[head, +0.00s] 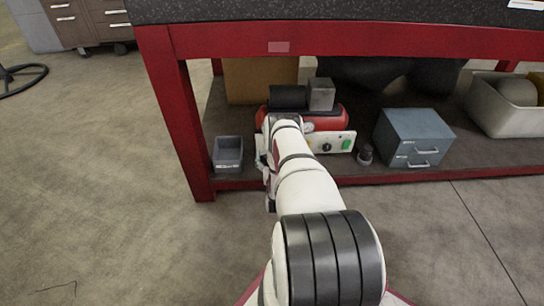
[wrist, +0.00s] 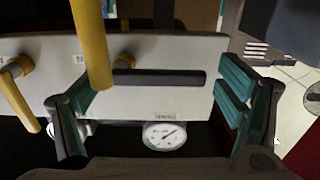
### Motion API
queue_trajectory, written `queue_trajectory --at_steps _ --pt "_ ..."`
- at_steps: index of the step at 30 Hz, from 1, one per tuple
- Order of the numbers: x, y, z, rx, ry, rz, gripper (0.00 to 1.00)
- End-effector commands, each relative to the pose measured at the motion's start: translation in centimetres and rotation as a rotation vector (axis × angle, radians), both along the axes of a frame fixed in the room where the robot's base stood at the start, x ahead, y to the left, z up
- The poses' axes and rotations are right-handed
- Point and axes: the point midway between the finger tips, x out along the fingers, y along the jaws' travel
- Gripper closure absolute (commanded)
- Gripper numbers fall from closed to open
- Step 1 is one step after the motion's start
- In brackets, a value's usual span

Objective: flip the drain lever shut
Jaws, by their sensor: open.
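In the wrist view a pale panel (wrist: 165,55) fills the middle. Two yellow levers show on it: one (wrist: 92,45) stands out toward the camera and runs to the top edge, the other (wrist: 20,100) slants down at the left edge. I cannot tell which is the drain lever; the small labels are unreadable. My gripper (wrist: 155,92) is open in front of the panel, with teal-padded fingers at either side. Nothing is visibly held. In the head view my arm covers part of the red compressor (head: 332,117), and its levers are hidden.
A round gauge (wrist: 165,135) sits below the panel. The compressor is on the low shelf of a red-framed bench (head: 340,40). A grey bin (head: 228,153) is left of it, and a blue-grey drawer box (head: 415,135) right.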

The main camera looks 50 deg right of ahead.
Motion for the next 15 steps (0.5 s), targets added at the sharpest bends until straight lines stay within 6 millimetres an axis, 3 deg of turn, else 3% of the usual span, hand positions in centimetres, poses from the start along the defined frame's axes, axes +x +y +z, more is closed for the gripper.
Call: queue_trajectory --at_steps 15 --pt "-6.0 7.2 -0.1 0.002 0.003 0.003 0.12"
